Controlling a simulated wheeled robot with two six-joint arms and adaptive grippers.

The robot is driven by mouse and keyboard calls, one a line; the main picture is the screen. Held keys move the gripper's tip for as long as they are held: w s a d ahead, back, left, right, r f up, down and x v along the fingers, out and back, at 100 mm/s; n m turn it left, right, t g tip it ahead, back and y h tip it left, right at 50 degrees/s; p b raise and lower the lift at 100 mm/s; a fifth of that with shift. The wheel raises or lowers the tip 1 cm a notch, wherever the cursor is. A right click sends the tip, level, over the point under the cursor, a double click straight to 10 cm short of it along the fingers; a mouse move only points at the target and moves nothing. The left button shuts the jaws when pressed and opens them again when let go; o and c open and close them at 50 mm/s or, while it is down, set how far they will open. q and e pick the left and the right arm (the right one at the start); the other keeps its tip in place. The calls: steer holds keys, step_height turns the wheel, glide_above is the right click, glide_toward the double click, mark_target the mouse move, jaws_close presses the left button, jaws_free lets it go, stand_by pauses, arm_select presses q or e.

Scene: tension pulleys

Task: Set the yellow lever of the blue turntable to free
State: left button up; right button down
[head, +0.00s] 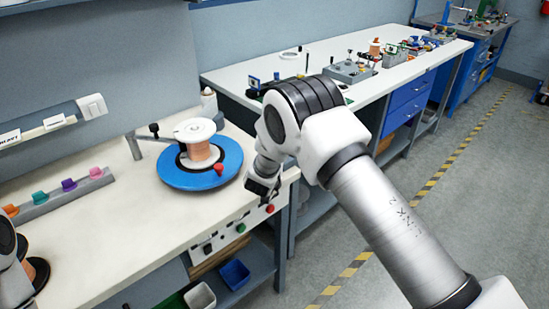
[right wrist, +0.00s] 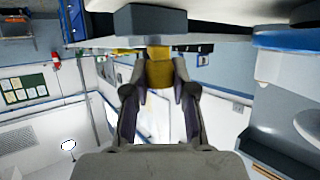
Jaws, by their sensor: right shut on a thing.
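The blue turntable (head: 174,177) lies on the white workbench in the head view, and its blue edge also shows at the right of the right wrist view (right wrist: 285,39). A white-flanged spool of copper wire (head: 200,150) stands on it, with a red knob (head: 219,168) near its rim. My right gripper (head: 262,187) is at the bench's front edge, right of the turntable. In the right wrist view its fingers (right wrist: 156,92) are shut on the yellow lever (right wrist: 159,72), below a dark grey block (right wrist: 150,20). The lever is hidden in the head view. My left gripper is out of view.
A grey rail with coloured pieces (head: 68,190) lies at the left of the bench (head: 100,235). A dark post with an arm (head: 133,146) stands behind the turntable. Buttons line the bench's front, with bins (head: 234,273) below. Another bench (head: 235,78) stands behind.

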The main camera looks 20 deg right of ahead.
steer(key=shift+r, duration=0.1)
steer(key=c, duration=0.9)
jaws_free()
steer(key=shift+w, duration=0.1)
steer(key=v, duration=1.2)
steer(key=shift+a, duration=0.1)
